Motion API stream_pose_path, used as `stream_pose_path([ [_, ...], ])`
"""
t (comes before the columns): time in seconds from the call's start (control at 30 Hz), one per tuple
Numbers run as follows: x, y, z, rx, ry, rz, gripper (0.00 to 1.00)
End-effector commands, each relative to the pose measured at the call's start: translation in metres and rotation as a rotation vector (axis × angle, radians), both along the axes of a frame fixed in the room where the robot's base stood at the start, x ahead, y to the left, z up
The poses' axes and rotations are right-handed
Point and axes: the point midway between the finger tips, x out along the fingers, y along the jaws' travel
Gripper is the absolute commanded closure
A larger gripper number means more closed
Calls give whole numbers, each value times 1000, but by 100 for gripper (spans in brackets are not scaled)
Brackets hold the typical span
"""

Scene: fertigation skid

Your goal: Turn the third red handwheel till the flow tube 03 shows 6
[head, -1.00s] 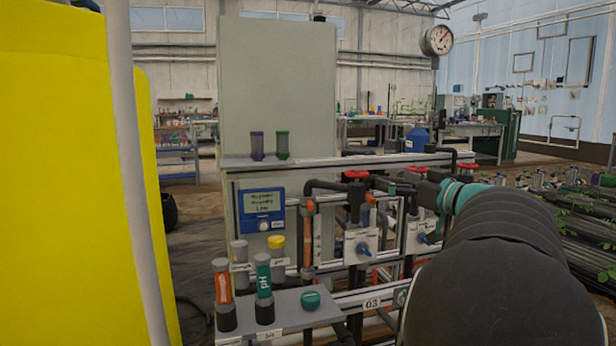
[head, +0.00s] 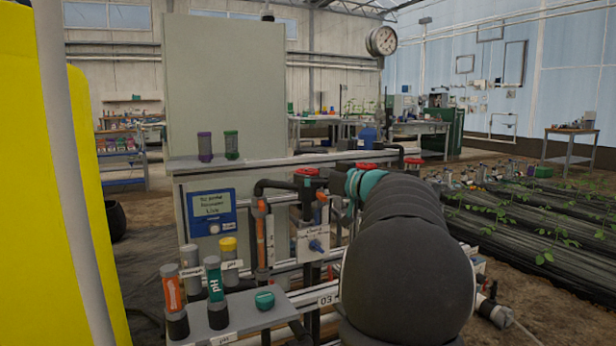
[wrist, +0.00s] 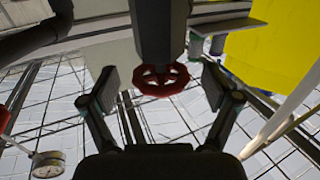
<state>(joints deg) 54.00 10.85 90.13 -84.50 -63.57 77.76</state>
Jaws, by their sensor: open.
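In the wrist view a red handwheel (wrist: 162,80) sits on the end of a dark valve body, between the spread fingers of my gripper (wrist: 160,86). The fingers are open, one at each side, and contact cannot be made out. In the head view red handwheels show on the pipework: a left one (head: 308,171), a middle one (head: 367,166) and a right one (head: 414,161). A plate marked 03 (head: 325,300) is low on the rail beside my arm. No reading of flow tube 03 is legible.
A grey shelf (head: 245,318) with bottles and a green knob (head: 264,300) stands in front. A blue display box (head: 211,212) is left of the pipes. A yellow tank (head: 90,200) and grey post fill the left edge. Plant rows lie to the right.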

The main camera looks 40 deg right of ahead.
Motion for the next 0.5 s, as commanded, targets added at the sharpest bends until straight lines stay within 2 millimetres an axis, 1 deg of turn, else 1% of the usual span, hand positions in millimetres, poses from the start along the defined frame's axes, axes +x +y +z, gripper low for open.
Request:
stream_pose_path([
  [0.03, 6, 2, 0, 0, 0, 2, 12],
  [0.1, 11, 2, 0, 0, 0, 1, 12],
  [0.2, 14, 3, 0, 0, -1, 0, 12],
  [0.47, 16, 3, 0, 0, -1, 0, 12],
  [0.5, 16, 3, 0, 0, -1, 0, 15],
])
